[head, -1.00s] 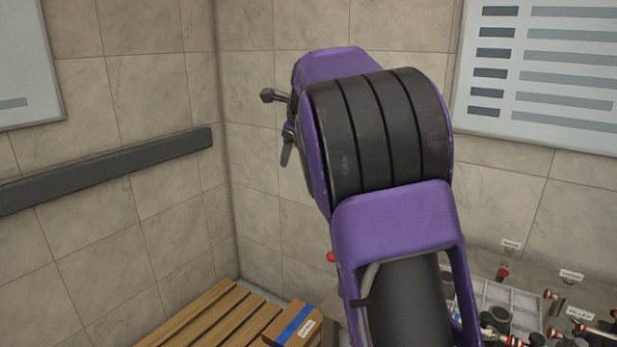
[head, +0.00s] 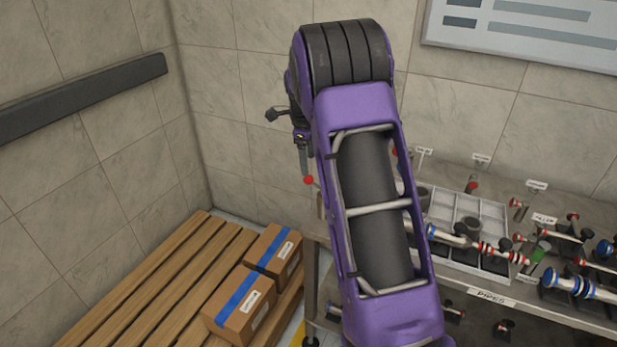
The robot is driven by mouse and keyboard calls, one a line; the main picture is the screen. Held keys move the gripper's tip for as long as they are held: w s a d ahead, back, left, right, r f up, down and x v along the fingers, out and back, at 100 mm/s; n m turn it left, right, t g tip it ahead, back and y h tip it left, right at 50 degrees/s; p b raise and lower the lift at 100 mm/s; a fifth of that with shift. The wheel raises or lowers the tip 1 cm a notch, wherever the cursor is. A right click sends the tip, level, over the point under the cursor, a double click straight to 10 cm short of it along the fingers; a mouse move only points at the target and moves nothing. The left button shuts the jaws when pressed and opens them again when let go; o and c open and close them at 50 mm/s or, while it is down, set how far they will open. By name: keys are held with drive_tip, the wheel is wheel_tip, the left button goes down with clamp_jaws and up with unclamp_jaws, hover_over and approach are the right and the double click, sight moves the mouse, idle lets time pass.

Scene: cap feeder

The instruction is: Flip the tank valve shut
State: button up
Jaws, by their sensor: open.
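A small red knob (head: 308,180) shows just left of my purple arm, at the left end of the workbench. It looks like the end of a valve lever, but the lever's body and any tank are hidden behind my arm, so its position cannot be told. My gripper (head: 303,158) is partly visible at the arm's left edge, pointing down, with its dark finger just above the red knob. I cannot tell whether they touch. The gripper is open, and no object shows in it. Its far side is hidden by my arm.
The workbench (head: 490,291) at right holds a grey compartment tray (head: 465,212), pipes with red and blue ends, and small labels. Two cardboard boxes (head: 240,303) with blue tape sit on a wooden pallet (head: 150,285) at left. Tiled walls meet behind.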

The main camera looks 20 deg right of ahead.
sight(309, 176)
drive_tip(key=f, duration=0.4)
drive_tip(key=w+f, duration=0.1)
drive_tip(key=f, duration=0.1)
drive_tip(key=shift+d+f, duration=0.35)
clamp_jaws()
idle(1.1)
